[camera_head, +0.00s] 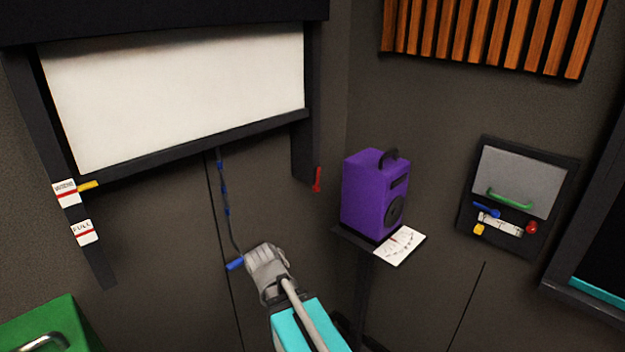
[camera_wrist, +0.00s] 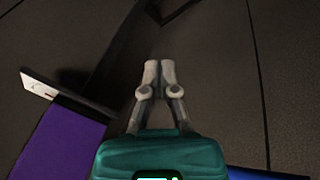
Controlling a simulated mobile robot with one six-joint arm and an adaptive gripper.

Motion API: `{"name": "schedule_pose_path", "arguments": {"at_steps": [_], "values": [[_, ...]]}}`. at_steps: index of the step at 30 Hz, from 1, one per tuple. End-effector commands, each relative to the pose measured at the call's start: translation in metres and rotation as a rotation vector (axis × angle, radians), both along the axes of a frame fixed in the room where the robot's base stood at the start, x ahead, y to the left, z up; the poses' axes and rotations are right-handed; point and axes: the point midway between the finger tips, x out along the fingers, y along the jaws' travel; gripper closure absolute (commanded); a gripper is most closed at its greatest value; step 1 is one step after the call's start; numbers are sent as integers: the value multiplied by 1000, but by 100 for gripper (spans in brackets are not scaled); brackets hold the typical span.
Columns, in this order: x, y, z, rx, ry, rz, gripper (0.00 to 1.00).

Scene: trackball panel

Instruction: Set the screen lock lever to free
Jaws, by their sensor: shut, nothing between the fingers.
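A white pull-down screen (camera_head: 180,95) hangs in a dark frame at upper left. A small red lever (camera_head: 317,179) sits at the lower end of the frame's right post, hanging roughly upright. It appears to be the lock lever; no label for it is readable. A blue cord (camera_head: 224,190) hangs from the screen's bottom bar to a blue handle (camera_head: 235,264). My gripper (camera_head: 262,252) is shut and empty, just right of the handle and well below the red lever. In the wrist view its fingertips (camera_wrist: 160,65) are together against the dark background. Contact with the handle cannot be told.
A purple speaker (camera_head: 370,195) with a white card (camera_head: 399,246) stands on a small stand to the right. A grey panel (camera_head: 518,180) with coloured controls is on the right wall. A yellow tab (camera_head: 88,186) and labels are at left. A green box (camera_head: 45,325) is lower left.

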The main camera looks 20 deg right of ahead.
Motion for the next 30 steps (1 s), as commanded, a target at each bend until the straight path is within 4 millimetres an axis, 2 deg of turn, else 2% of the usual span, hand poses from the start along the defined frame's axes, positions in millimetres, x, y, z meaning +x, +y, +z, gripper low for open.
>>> {"name": "schedule_pose_path", "arguments": {"at_steps": [6,15,24,30], "values": [[35,-38,42,-224,-238,-236,100],[80,-72,114,-445,-666,-451,100],[121,-76,192,-524,-1119,-513,100],[136,-70,222,-516,-1301,-502,100]]}}
